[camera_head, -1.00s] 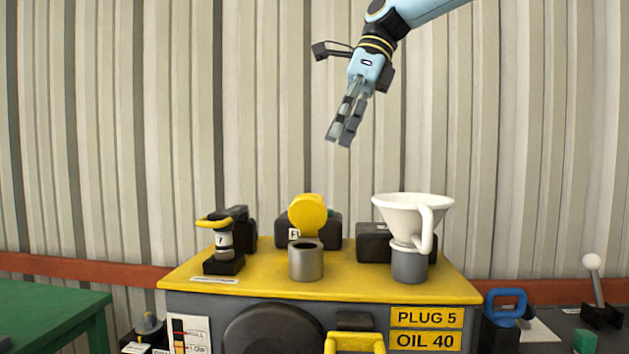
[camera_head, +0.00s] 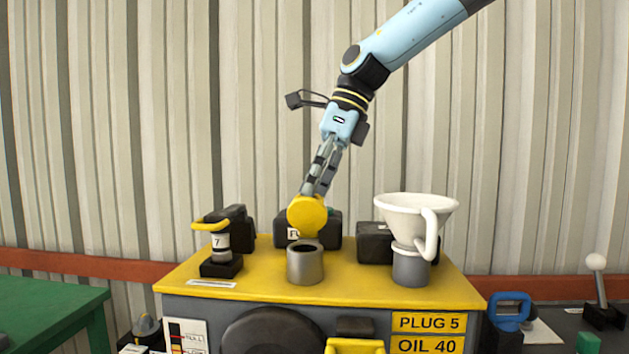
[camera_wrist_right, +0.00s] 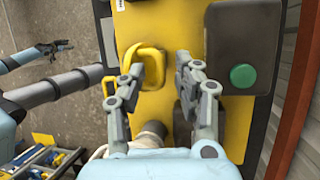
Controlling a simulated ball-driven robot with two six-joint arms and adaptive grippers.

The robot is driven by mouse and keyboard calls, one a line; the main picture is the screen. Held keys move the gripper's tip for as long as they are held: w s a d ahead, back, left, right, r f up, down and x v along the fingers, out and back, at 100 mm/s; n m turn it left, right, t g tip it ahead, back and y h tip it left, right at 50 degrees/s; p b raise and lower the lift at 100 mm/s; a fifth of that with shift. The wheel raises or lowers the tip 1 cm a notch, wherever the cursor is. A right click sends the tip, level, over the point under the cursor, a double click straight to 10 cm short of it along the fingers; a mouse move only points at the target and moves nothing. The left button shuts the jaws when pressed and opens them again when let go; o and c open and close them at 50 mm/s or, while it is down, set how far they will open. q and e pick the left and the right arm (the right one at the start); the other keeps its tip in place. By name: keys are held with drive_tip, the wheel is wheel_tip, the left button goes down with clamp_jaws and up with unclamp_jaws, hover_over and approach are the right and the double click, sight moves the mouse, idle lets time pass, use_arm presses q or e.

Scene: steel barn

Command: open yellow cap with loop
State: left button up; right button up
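The yellow cap (camera_head: 306,216) shows as a round disc standing up behind the open grey neck (camera_head: 306,264). In the right wrist view its yellow loop (camera_wrist_right: 157,52) shows between and just beyond my fingertips. My right gripper (camera_head: 314,192) points down at the cap's top edge from above and behind. In the wrist view its fingers (camera_wrist_right: 160,66) are spread and hold nothing. One finger overlaps the loop's lower side; I cannot tell whether it touches. My left gripper (camera_wrist_right: 55,47) hangs away at the upper left of the wrist view, small and dark.
A white funnel (camera_head: 405,205) stands in a grey neck to the right. A post with a yellow handle (camera_head: 211,224) stands at the left. A dark box with a green button (camera_wrist_right: 243,76) lies behind the cap. The yellow top (camera_head: 270,292) is clear in front.

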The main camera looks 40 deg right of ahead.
drive_tip(key=shift+c, duration=1)
clamp_jaws()
